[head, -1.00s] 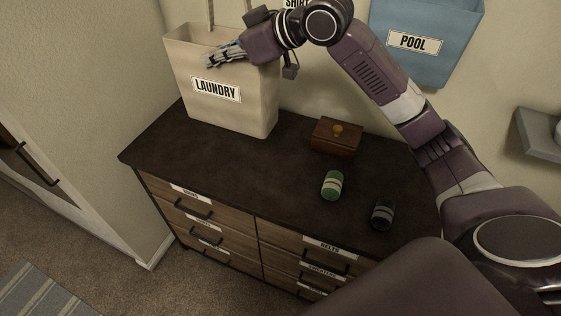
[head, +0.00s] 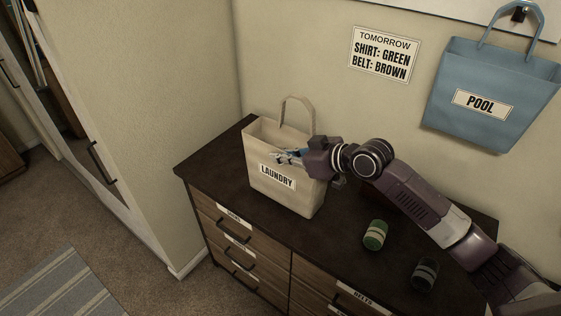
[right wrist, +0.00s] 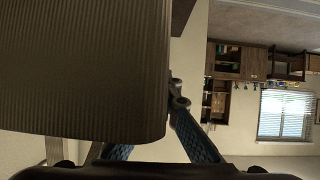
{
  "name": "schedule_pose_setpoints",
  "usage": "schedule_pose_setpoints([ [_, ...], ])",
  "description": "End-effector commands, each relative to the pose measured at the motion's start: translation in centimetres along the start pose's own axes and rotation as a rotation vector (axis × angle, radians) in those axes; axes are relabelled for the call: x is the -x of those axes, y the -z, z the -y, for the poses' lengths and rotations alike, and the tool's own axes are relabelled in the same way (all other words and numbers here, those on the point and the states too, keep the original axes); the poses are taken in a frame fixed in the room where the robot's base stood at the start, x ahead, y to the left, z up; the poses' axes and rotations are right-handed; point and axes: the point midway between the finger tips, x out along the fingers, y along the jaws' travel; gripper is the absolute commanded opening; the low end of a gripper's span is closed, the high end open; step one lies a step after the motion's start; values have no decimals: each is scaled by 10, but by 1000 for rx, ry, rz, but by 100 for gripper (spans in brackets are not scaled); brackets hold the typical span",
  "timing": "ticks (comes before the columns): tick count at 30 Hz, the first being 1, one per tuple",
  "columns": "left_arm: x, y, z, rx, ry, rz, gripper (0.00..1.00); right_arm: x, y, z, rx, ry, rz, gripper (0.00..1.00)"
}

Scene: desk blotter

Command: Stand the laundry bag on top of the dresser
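The cream laundry bag (head: 262,182), with a white LAUNDRY label, is upright at the left part of the dark dresser top (head: 215,165). Its base appears to meet the surface. One handle loop rises above it. In the right wrist view, ribbed tan material (right wrist: 80,70) fills the upper left, beside and in front of the fingers (right wrist: 160,140). My left gripper is not in view.
A green can-shaped roll (head: 375,235) and a dark one (head: 424,274) sit on the dresser, right of the bag. A blue POOL bag (head: 490,90) hangs on the wall at the right. A sign (head: 384,54) is on the wall. My right arm spans the dresser's back right.

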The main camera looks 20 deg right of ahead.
Motion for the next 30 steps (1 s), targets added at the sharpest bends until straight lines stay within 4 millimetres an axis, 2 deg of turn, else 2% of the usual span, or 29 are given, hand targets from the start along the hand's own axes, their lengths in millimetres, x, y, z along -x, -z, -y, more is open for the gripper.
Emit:
schedule_pose_setpoints([
  [3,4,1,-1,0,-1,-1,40,-8,-17,1,-4,1,2,0],
  [5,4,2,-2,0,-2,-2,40,-11,-21,1,-3,0,1,0],
  [15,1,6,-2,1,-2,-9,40,-13,-25,1,-1,0,0,0],
  [21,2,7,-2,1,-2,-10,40,-12,-25,1,-1,0,2,22],
  [30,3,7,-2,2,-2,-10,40,-11,-23,1,-1,0,1,22],
])
